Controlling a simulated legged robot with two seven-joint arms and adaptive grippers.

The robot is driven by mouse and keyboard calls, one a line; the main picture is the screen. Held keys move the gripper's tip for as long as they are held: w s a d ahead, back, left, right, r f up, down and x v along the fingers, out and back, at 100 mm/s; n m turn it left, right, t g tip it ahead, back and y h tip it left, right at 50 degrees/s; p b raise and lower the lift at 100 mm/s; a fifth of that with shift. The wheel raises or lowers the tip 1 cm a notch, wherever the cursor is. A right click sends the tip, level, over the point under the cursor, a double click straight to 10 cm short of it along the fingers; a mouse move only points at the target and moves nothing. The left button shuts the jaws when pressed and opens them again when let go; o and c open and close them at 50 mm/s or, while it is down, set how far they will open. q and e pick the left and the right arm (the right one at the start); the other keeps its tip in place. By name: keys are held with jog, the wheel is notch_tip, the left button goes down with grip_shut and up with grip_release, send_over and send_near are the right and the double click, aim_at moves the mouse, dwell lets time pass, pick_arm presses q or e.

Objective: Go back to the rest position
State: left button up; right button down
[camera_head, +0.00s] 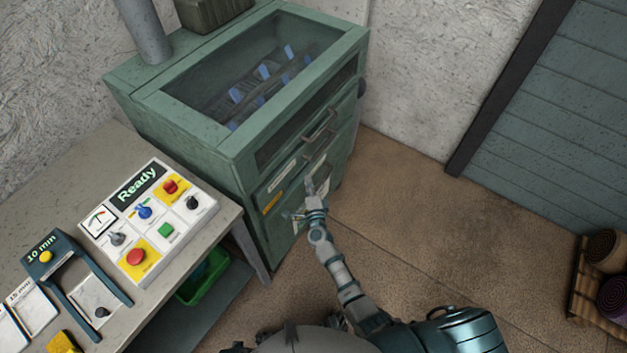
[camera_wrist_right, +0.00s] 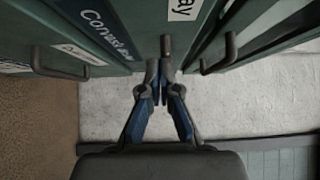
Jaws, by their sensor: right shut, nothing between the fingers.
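My right gripper (camera_head: 315,190) is at the front of a green machine (camera_head: 170,108) in the head view, with my right arm stretched out from the bottom. In the right wrist view, its blue-sided fingers (camera_wrist_right: 159,82) are shut together with nothing between them. The fingertips are close to a short metal handle end (camera_wrist_right: 166,46) on the green front; I cannot tell whether they touch. My left gripper is not in view.
The machine's front has a bar handle (camera_head: 320,127). A table (camera_head: 75,170) at left carries a control panel (camera_head: 138,213) reading "Ready". A green bin (camera_head: 205,277) is under it. Rolled rugs (camera_head: 610,250) lie on a pallet at right. The brown floor (camera_head: 430,220) between is clear.

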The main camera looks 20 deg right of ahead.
jog(key=s+a, duration=0.2)
jog(key=s, duration=0.6)
jog(key=s+f+n+g+y, duration=0.3)
jog(key=s+f+n+g, duration=0.35)
jog(key=f, duration=0.55)
jog(key=s+f+n+g+y, duration=0.2)
jog(key=s+f+n+g, duration=0.1)
jog(key=s+f+n, duration=0.65)
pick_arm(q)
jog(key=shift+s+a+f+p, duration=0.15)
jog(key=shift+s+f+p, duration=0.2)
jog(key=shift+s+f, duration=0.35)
pick_arm(e)
jog(key=s+d+f+n+g+h, duration=0.1)
jog(key=s+d+f+g, duration=0.1)
jog(key=s, duration=0.4)
jog(key=s+d+f+n+g+h, duration=0.1)
jog(key=s+d+f+n+g, duration=0.1)
jog(key=s+d+f, duration=0.2)
jog(key=s+d+f+n+g+h, duration=0.1)
jog(key=s+d+f+n+g, duration=0.1)
jog(key=s+f, duration=0.5)
jog(key=s+d+g, duration=0.1)
jog(key=s, duration=0.2)
jog(key=shift+s+d+f, duration=0.15)
jog(key=shift+s+d, duration=0.1)
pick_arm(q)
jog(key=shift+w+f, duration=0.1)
